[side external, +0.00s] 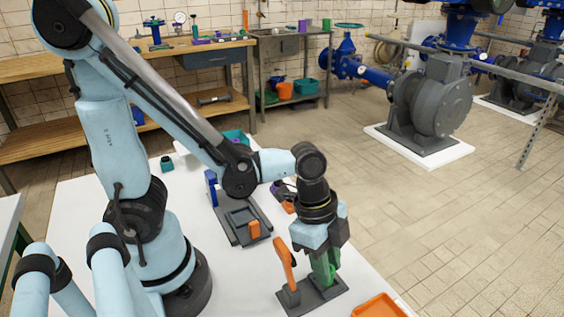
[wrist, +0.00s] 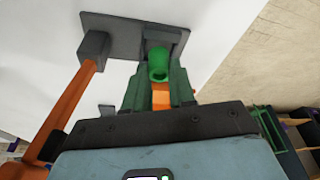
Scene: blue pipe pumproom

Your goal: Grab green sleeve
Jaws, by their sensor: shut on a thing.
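The green sleeve (wrist: 158,66) is a bright green hollow cylinder in the middle top of the wrist view. My gripper (wrist: 159,76) is shut on it, with one dark green finger on each side. An orange piece (wrist: 161,97) shows between the fingers, below the sleeve in the picture. In the side view my gripper (side external: 325,272) points down at a dark grey base plate (side external: 312,300) on the white table. The fingers largely hide the sleeve there. I cannot tell whether the sleeve touches the plate.
An orange lever (side external: 285,262) stands on the same plate, just left of my gripper. An orange tray (side external: 379,306) lies at the table's front right edge. A grey fixture (side external: 238,222) with an orange block (side external: 253,229) sits behind. The white table is bare around the plate's left side.

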